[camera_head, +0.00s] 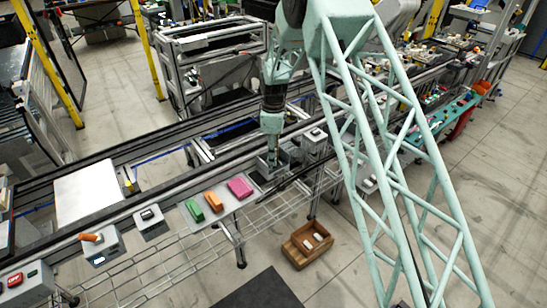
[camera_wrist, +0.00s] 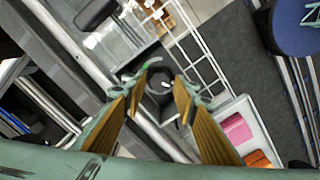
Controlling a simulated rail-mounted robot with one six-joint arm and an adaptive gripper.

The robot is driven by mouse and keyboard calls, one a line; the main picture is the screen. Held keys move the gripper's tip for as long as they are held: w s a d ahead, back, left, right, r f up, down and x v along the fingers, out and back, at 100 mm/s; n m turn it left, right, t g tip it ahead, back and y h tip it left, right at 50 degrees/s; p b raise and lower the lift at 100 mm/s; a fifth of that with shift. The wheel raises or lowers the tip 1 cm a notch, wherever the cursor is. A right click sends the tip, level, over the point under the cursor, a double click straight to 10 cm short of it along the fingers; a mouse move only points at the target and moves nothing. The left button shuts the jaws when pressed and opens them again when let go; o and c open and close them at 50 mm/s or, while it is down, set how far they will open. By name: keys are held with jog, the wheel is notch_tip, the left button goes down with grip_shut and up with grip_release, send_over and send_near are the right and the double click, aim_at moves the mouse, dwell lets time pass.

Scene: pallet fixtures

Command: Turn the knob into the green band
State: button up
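A dark round knob (camera_wrist: 159,80) with a small white mark shows between my fingertips in the wrist view. It sits on a grey fixture (camera_head: 267,169) at the rail in the head view, where my gripper mostly hides it. My gripper (camera_wrist: 160,88) points down at it, its two yellow-brown fingers spread on either side of the knob. A gap shows on both sides, so it looks open. My gripper (camera_head: 274,155) is right over the fixture in the head view.
A grey tray (camera_head: 222,222) left of the fixture holds green, orange and pink blocks (camera_head: 240,187). Further left are a box with a black switch (camera_head: 150,214) and a box with an orange handle (camera_head: 91,238). A wooden crate (camera_head: 297,258) stands on the floor in front.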

jog(key=shift+f, duration=0.2)
jog(key=c, duration=0.6)
